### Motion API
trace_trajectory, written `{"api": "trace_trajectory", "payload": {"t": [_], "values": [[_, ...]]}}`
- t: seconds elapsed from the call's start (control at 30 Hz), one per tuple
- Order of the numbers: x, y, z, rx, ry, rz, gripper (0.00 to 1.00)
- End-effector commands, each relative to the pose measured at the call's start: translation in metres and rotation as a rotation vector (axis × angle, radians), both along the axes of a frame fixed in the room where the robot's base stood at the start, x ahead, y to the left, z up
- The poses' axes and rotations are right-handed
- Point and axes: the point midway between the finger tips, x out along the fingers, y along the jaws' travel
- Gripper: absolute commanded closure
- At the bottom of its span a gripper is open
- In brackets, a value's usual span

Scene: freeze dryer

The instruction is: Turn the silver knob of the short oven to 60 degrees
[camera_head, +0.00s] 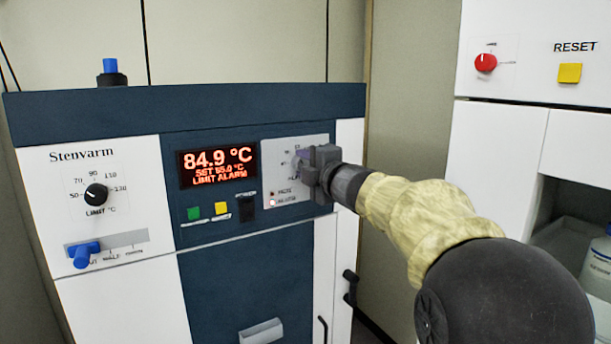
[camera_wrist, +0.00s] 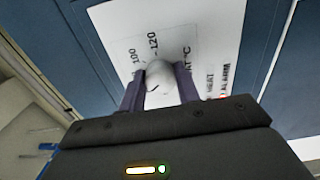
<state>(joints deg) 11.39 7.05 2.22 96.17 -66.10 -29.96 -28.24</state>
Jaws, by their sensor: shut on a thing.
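The short oven (camera_head: 265,93) is a blue and white cabinet with a red display (camera_head: 217,166) reading 84.9 °C, SET 55.0 °C, LIMIT ALARM. Its silver knob (camera_wrist: 160,77) sits on a light dial plate (camera_wrist: 119,29), which also shows at the panel's right in the head view (camera_head: 277,161). My gripper (camera_wrist: 160,92) is shut on the silver knob, one finger on each side. In the head view my gripper (camera_head: 318,168) covers the knob. Scale marks 100 and 120 show beside it in the wrist view; the pointer's exact setting is not clear.
A black limit knob (camera_head: 97,195) and a blue slider (camera_head: 83,254) are on the oven's left panel. Green (camera_head: 194,213) and yellow (camera_head: 221,208) buttons and a black power switch (camera_head: 246,209) are left of my gripper. A white unit with a red knob (camera_head: 486,63) stands at right.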

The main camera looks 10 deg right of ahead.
Motion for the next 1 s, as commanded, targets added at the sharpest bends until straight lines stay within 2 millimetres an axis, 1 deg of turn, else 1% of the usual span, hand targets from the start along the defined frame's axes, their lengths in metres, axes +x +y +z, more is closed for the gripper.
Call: {"api": "trace_trajectory", "payload": {"t": [0.03, 0.3, 0.83, 0.87, 0.93, 0.97, 1.0], "values": [[0.0001, 0.0003, -0.0032, -0.031, -0.009, 0.0, 0.91], [0.0001, 0.0007, -0.0018, -0.147, -0.047, 0.002, 0.91], [0.0002, 0.0008, -0.0015, -0.174, -0.053, 0.002, 0.91], [0.0002, 0.0008, -0.0015, -0.174, -0.053, 0.002, 0.62], [0.0002, 0.0007, -0.0014, -0.174, -0.053, 0.002, 0.48], [0.0002, 0.0007, -0.0013, -0.174, -0.053, 0.002, 0.46], [0.0002, 0.0006, -0.0011, -0.174, -0.054, 0.002, 0.46]]}}
